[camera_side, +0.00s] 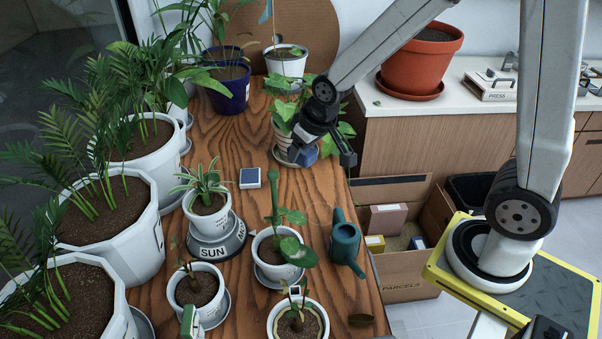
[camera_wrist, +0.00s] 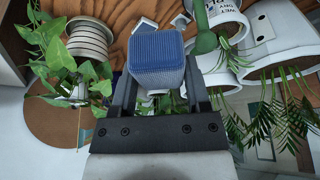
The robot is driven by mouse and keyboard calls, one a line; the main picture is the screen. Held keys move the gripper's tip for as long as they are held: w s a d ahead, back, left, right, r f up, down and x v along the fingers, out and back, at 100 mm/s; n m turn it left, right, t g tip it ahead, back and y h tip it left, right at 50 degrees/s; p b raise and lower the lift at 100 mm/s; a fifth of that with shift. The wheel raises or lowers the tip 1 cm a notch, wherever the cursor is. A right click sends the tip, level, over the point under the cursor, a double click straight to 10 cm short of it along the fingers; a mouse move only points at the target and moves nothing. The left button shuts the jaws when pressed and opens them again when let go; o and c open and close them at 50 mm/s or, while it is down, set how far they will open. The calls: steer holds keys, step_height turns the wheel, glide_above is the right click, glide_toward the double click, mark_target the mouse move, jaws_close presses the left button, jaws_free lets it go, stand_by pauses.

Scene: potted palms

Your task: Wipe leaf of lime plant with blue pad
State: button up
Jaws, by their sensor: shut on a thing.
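My gripper (camera_side: 323,150) is over the back right of the wooden table, its fingers beside the ivy. It is shut on the blue pad (camera_side: 305,156), a ribbed blue block. The pad also shows between both fingers in the wrist view (camera_wrist: 157,65). No plant carries a readable lime label, so I cannot tell which is the lime plant. A broad-leaved plant (camera_side: 291,249) in a white pot stands mid-table, clear of the pad. A trailing ivy (camera_side: 283,108) in a ribbed pot is behind my gripper; its leaves show at left in the wrist view (camera_wrist: 60,55).
A teal watering can (camera_side: 345,243) stands near the table's right edge. A small white-rimmed tray (camera_side: 249,178) lies mid-table. A spiky plant (camera_side: 207,184) sits on a stand marked SUN. Large palm pots (camera_side: 118,222) line the left. A parcels box (camera_side: 405,262) stands off the table.

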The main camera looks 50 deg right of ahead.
mark_target(299, 162)
steer(key=shift+s+a+f+m+h, duration=0.2)
steer(key=shift+a+m+h, duration=0.2)
steer(key=shift+m, duration=0.4)
steer(key=shift+s+a+f+m+h, duration=0.15)
steer(key=shift+a+m+h, duration=0.2)
steer(key=shift+m, duration=0.45)
steer(key=m, duration=0.1)
steer(key=a+m, duration=0.1)
steer(key=m+h, duration=0.1)
steer(key=shift+s+a+f+m+g, duration=0.15)
steer(key=shift+s+a+m+g, duration=0.15)
steer(key=shift+s, duration=0.1)
steer(key=s+a+m+g, duration=0.2)
steer(key=s+m+g, duration=0.15)
steer(key=m, duration=0.65)
steer(key=s+a+m+g, duration=0.2)
steer(key=a+m+g, duration=0.15)
steer(key=m, duration=0.65)
step_height(299, 162, down, 8)
steer(key=shift+w+d+h, duration=0.25)
steer(key=shift+d+h, duration=0.05)
steer(key=shift+h, duration=0.05)
steer(key=shift+f, duration=0.25)
